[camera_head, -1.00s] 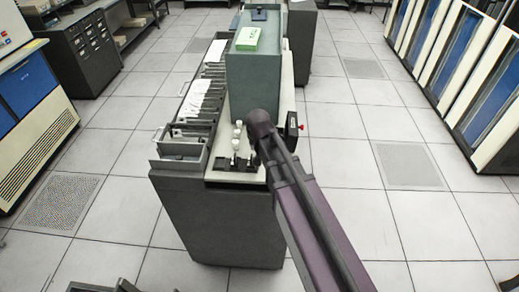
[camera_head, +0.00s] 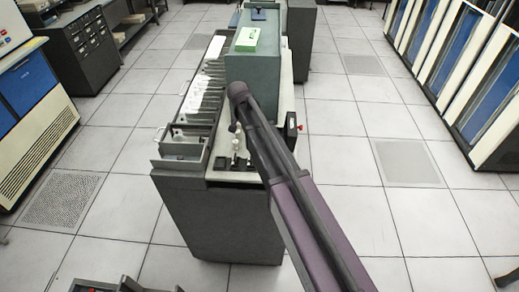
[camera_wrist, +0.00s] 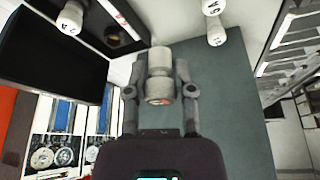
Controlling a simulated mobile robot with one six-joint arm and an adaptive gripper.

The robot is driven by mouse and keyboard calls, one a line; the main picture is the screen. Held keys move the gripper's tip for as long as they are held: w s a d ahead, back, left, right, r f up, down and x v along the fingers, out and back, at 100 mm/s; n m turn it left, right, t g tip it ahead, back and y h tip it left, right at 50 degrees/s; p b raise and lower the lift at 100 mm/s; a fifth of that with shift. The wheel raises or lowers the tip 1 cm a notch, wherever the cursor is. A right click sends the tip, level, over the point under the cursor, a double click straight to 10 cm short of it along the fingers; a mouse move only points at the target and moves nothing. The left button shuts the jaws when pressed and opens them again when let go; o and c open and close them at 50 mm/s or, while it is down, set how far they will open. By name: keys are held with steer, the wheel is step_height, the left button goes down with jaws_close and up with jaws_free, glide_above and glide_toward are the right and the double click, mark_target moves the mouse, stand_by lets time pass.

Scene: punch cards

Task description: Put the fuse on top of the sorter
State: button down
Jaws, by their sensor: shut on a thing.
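The sorter (camera_head: 262,72) is a long machine with a tall grey-green housing standing on a light deck. In the head view my arm crosses in front of the sorter's near end; the gripper and held fuse are mostly hidden there. Other whitish fuses (camera_head: 237,145) stand on the near deck; some show at the top of the wrist view (camera_wrist: 215,32).
Card pockets (camera_head: 208,85) run along the sorter's left side. Tiled floor (camera_head: 350,170) is clear to the right, before blue-and-white cabinets (camera_head: 470,90).

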step_height(320, 180, down, 3)
steer(key=b, duration=0.3)
steer(key=shift+f, duration=0.2)
stand_by(0.5)
steer(key=shift+w+d, duration=0.1)
steer(key=shift+d, duration=0.25)
steer(key=shift+w+d, duration=0.25)
steer(key=shift+d, duration=0.6)
steer(key=shift+r, duration=0.1)
steer(key=shift+s, duration=0.15)
